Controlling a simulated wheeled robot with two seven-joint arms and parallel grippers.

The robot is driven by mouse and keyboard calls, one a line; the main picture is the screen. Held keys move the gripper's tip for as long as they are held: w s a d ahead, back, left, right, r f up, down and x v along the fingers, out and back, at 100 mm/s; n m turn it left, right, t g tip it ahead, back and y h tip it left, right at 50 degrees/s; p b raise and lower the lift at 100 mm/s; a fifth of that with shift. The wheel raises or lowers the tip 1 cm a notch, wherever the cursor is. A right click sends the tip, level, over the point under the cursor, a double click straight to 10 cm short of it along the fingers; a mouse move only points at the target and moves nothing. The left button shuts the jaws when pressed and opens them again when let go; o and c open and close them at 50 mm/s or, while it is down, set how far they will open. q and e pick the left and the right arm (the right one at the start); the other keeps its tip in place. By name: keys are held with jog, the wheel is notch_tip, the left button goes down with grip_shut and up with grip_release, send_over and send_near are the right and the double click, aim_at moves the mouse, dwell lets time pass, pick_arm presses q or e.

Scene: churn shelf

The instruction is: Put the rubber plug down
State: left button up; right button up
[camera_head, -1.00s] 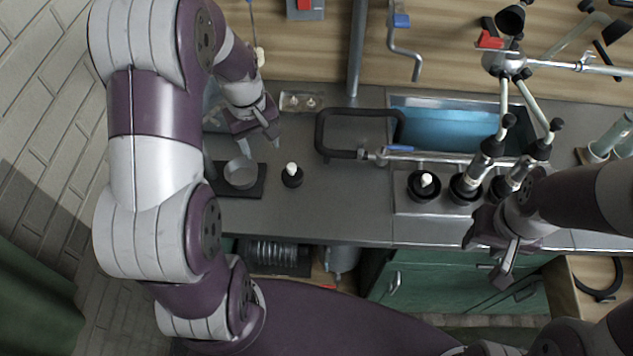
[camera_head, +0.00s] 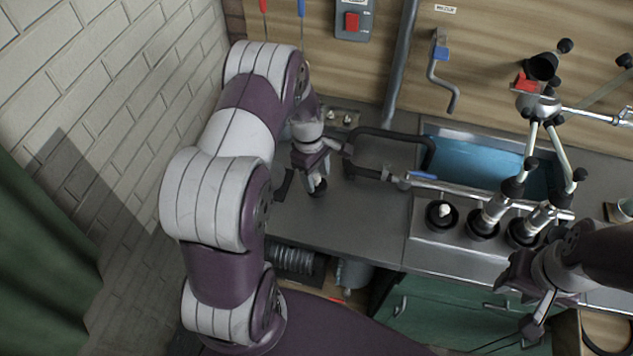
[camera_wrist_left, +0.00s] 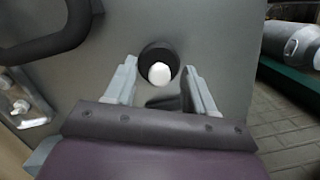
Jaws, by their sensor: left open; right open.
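The rubber plug (camera_head: 319,190), a black round piece with a white knob, stands on the grey worktop (camera_head: 365,215). It shows whole in the left wrist view (camera_wrist_left: 158,65). My left gripper (camera_head: 315,177) is open over the plug. In the left wrist view its two fingertips (camera_wrist_left: 159,70) lie either side of the plug, with a gap on each side. The gripper partly hides the plug in the head view. My right gripper (camera_head: 542,318) is open and empty at the lower right, in front of the worktop edge.
A black tube loop (camera_head: 392,134) lies just right of the left gripper. A similar plug with a white knob (camera_head: 443,214) sits in the steel panel, beside metal fittings (camera_head: 486,222). A blue basin (camera_head: 475,165) is behind. The worktop's front middle is clear.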

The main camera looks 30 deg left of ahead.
pick_arm(q)
jog(key=shift+f, duration=0.55)
jog(key=shift+d, duration=0.2)
jog(key=shift+c, duration=1.2)
jog(key=shift+a+r, duration=0.1)
grip_shut()
